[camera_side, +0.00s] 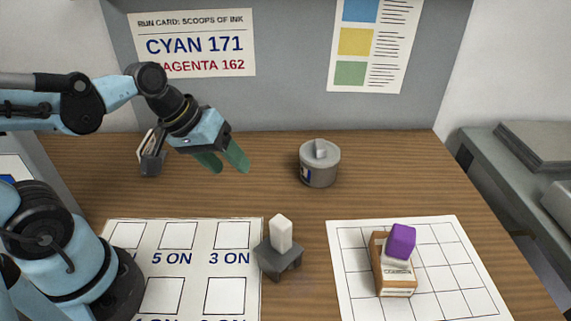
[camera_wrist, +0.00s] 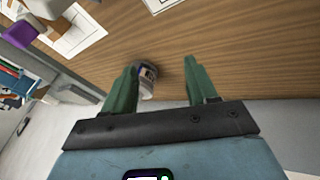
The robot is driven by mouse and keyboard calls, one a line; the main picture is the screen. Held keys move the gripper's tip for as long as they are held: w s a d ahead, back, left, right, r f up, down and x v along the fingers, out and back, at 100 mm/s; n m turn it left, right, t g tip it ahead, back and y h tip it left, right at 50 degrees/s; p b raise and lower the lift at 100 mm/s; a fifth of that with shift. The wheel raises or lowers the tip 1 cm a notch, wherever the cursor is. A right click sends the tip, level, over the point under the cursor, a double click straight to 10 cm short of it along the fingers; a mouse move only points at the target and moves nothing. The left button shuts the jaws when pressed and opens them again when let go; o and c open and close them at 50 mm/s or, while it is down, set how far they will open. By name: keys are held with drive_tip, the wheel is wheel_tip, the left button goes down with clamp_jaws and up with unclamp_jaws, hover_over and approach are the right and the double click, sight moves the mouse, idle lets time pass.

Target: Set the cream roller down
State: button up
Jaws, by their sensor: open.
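A cream upright block, which looks like the cream roller's handle (camera_side: 281,232), stands on a dark grey stand (camera_side: 279,262) between the two printed sheets. I cannot tell whether block and stand are one piece. My gripper (camera_side: 229,166) is open and empty, in the air above the back of the table, up and left of the cream block and apart from it. In the wrist view, my gripper's green fingers (camera_wrist: 161,65) are spread with nothing held between them.
A grey lidded tin (camera_side: 319,168) stands right of my gripper; it also shows beyond the fingers in the wrist view (camera_wrist: 147,82). A purple block (camera_side: 401,241) sits on a brown labelled box (camera_side: 396,278) on the gridded sheet (camera_side: 350,300). A sheet of printed squares (camera_side: 205,272) lies left.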

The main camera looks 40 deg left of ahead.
drive_tip(key=m, duration=0.1)
drive_tip(key=a+r+m+t+y, duration=0.1)
drive_tip(key=m, duration=0.1)
drive_tip(key=a+r+m+t+y, duration=0.1)
drive_tip(key=shift+w+m, duration=0.2)
drive_tip(key=shift+m, duration=0.2)
idle(0.9)
